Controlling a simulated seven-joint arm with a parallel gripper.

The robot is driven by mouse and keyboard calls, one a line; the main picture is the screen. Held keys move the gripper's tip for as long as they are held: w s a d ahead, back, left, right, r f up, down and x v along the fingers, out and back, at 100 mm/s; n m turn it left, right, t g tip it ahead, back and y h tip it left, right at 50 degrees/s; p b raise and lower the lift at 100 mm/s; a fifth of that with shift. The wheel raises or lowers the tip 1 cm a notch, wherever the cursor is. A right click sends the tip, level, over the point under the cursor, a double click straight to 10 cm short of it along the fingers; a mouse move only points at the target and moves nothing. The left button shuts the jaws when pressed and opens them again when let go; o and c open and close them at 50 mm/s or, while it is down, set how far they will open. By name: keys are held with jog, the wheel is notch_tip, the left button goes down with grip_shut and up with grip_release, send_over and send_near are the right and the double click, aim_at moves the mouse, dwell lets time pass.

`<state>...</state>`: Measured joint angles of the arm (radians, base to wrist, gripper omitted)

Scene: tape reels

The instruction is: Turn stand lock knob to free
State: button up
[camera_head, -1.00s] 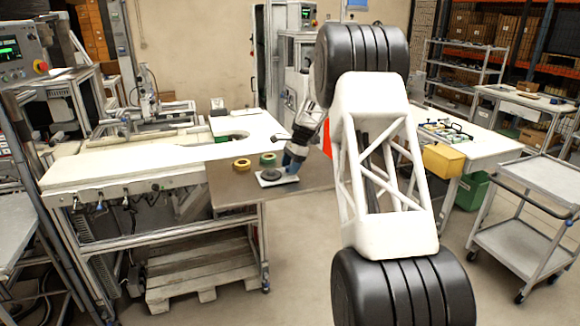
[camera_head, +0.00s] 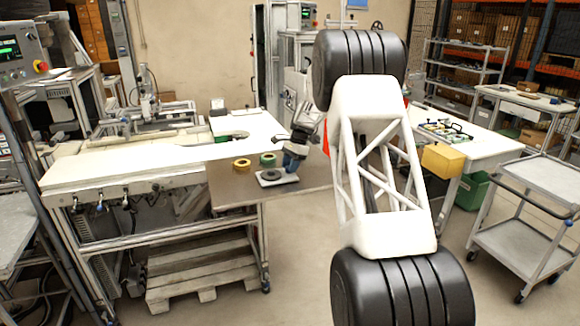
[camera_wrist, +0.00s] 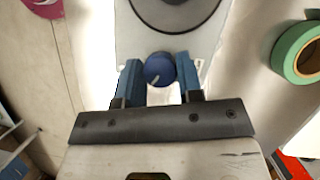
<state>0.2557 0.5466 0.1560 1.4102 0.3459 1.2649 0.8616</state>
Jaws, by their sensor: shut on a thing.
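The stand lock knob (camera_wrist: 159,67) is a small round dark-blue knob with a pale mark toward its lower left. It sits at the near edge of the stand's light grey base (camera_wrist: 132,38). My gripper (camera_wrist: 160,76) has a blue finger on each side of the knob and is shut on it. A dark reel disc (camera_wrist: 175,8) lies on the stand, cut off by the top of the wrist view.
A green tape reel (camera_wrist: 299,52) lies right of the stand in the wrist view. In the head view, a yellow reel (camera_head: 241,163) and the green reel (camera_head: 268,159) lie behind the stand on the brown table top (camera_head: 230,196). A yellow bin (camera_head: 443,159) stands at right.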

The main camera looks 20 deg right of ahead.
jog(key=n, duration=0.2)
jog(key=n+g+h, duration=0.1)
jog(key=n, duration=0.2)
jog(key=shift+w+g, duration=0.1)
jog(key=shift+g, duration=0.2)
jog(key=shift+n, duration=0.3)
jog(key=o, duration=0.9)
jog(key=shift+r, duration=0.1)
jog(key=shift+v, duration=3.8)
jog(key=shift+w, duration=0.1)
